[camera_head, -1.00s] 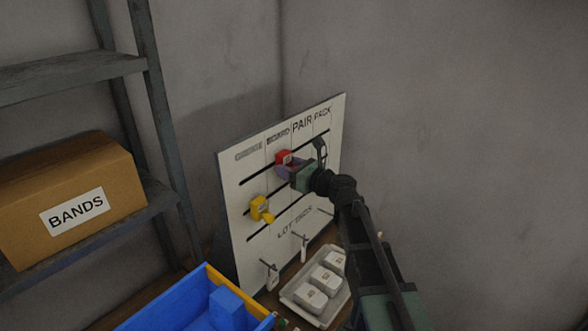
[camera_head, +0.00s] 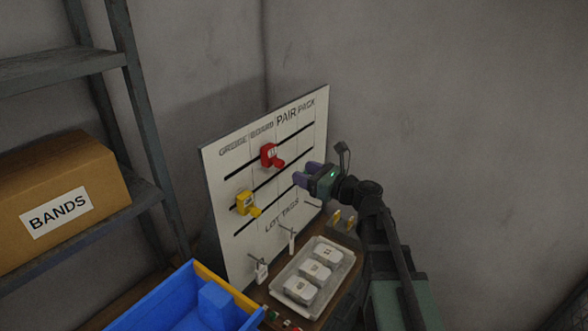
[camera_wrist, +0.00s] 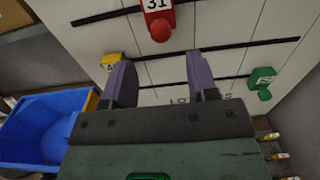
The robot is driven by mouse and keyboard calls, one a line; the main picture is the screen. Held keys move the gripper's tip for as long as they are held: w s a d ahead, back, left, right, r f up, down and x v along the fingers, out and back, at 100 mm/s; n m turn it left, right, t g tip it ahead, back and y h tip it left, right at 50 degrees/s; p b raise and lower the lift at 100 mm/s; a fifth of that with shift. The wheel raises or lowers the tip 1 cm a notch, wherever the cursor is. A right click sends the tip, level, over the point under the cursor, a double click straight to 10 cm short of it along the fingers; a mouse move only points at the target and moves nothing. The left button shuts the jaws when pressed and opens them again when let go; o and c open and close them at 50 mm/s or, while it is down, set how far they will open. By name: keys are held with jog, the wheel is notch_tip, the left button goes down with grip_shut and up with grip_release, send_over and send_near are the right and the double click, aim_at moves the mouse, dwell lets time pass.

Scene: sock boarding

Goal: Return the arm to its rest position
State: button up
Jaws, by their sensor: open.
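My gripper (camera_head: 305,177) is in front of the right part of a white board (camera_head: 225,170), apart from it. Its two purple fingers are spread with nothing between them, as the wrist view (camera_wrist: 162,88) also shows. A red slider (camera_head: 271,156) sits on the upper black rail. A yellow slider (camera_head: 247,203) sits on a lower rail at the left. In the wrist view the red slider (camera_wrist: 158,20) bears the number 31, and a green slider (camera_wrist: 261,82) sits at the right. My arm hides the green slider in the head view.
A blue bin (camera_head: 150,307) stands at the lower left. A clear tray (camera_head: 335,285) with several white blocks lies below the board. Tags hang on pegs at the board's foot (camera_head: 290,240). A box marked BANDS (camera_head: 60,190) is on a shelf at left.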

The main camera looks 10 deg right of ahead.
jog(key=s+d+f+n+g+h+b, duration=0.2)
jog(key=s+f+n+g+h+b, duration=0.2)
jog(key=s+f+n, duration=0.6)
jog(key=s+d+f+n+g+h+b, duration=0.2)
jog(key=s+f+n+g+h+b, duration=0.1)
jog(key=s+f+n+g+h, duration=0.5)
jog(key=s+f+n+h, duration=0.1)
jog(key=s+f+n, duration=0.2)
jog(key=f+n, duration=0.4)
jog(key=shift+d+n+b, duration=0.35)
jog(key=shift+n+b, duration=0.05)
jog(key=shift+n, duration=0.3)
